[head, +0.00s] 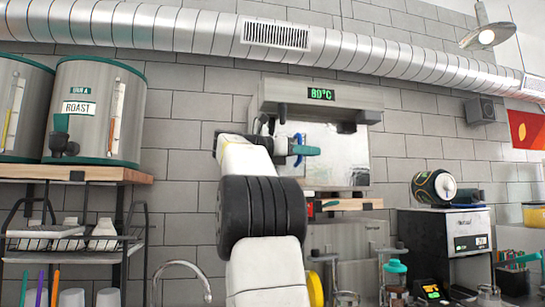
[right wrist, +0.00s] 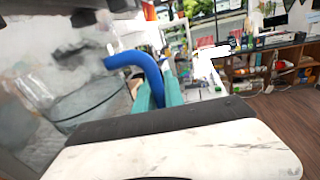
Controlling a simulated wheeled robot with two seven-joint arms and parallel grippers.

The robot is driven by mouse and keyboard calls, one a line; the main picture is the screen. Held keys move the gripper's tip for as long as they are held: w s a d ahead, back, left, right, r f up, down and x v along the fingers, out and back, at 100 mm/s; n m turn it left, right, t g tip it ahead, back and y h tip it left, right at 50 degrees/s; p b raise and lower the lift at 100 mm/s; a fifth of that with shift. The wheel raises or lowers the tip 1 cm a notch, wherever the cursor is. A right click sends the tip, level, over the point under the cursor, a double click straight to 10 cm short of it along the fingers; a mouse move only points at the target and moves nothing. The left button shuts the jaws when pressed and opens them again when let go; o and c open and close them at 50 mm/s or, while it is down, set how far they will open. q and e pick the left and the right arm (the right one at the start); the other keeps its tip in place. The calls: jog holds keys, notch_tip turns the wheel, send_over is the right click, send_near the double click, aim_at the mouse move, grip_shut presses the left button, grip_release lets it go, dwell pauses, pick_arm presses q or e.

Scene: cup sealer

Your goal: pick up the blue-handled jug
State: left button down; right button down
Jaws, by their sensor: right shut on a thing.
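The jug shows in the right wrist view as a clear glass body (right wrist: 88,103) at the left, with a curved blue handle (right wrist: 137,62). My right gripper (right wrist: 160,92), with teal fingers, is shut on that handle. In the head view the handle (head: 298,149) is a small blue patch beside the teal fingers of my right gripper (head: 305,150), in front of the steel machine. My right arm hides part of this area, and the jug's body is hard to make out there. I cannot tell whether the jug touches a surface beneath it. My left gripper is not in view.
The steel machine (head: 322,94) with an 80°C display is on the tiled wall. Large steel drums (head: 95,110) stand on a wooden shelf (head: 80,172) at left. A black sealer-like machine (head: 445,235) stands at right, near a teal-lidded bottle (head: 396,280).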

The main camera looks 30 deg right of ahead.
jog(key=s+a+r, duration=0.1)
jog(key=s, duration=0.8)
jog(key=shift+a, duration=0.3)
